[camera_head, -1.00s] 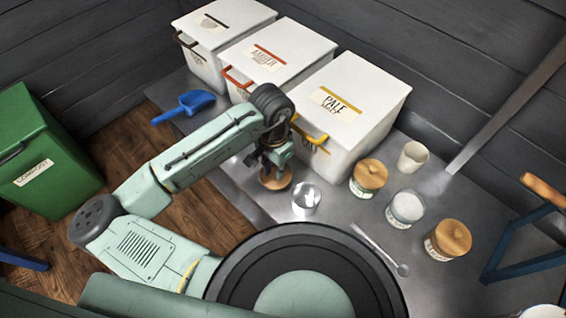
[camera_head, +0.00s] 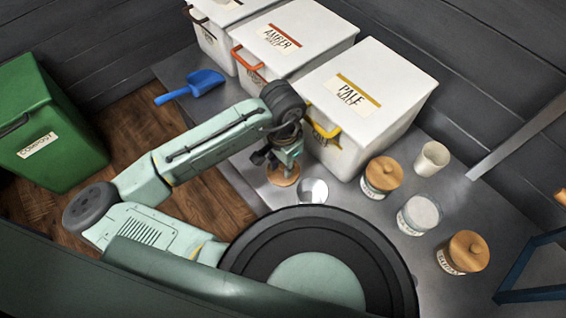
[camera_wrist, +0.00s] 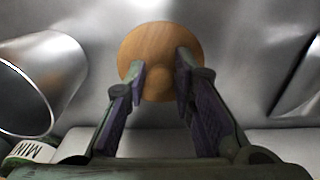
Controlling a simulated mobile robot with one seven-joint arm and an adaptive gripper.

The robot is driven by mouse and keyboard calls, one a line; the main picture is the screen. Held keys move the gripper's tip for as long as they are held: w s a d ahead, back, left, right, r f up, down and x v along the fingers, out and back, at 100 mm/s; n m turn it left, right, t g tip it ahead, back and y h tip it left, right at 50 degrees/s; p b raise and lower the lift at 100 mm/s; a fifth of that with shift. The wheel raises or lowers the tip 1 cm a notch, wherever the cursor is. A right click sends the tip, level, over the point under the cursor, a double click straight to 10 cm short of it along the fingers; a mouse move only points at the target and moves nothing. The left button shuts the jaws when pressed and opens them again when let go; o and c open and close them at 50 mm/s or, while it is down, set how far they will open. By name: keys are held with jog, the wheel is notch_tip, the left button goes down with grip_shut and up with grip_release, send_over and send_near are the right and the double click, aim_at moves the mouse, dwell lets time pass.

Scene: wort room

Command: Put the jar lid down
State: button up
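The jar lid is a round wooden disc with a knob (camera_head: 284,176), below my gripper (camera_head: 278,158) in the head view. In the wrist view the lid (camera_wrist: 160,45) appears flat over the steel surface, with its knob between my fingertips (camera_wrist: 161,78). The fingers stand apart, with a gap showing on both sides of the knob, so my gripper looks open around it. The lid seems to rest on the steel counter (camera_head: 463,195); its underside is hidden. An open jar with white contents (camera_head: 419,215) stands to the right.
A shiny metal cup (camera_head: 313,191) stands close right of the lid. Two wooden-lidded jars (camera_head: 382,176) (camera_head: 464,252) and a pale cup (camera_head: 432,158) stand farther right. White malt bins (camera_head: 368,95) line the back. A blue scoop (camera_head: 190,87) lies left.

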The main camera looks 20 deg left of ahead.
aim_at(283, 165)
jog(key=shift+o, duration=1.2)
notch_tip(283, 165, up, 12)
jog(key=shift+r+p, duration=0.2)
jog(key=shift+p, duration=0.1)
jog(key=shift+w, duration=0.1)
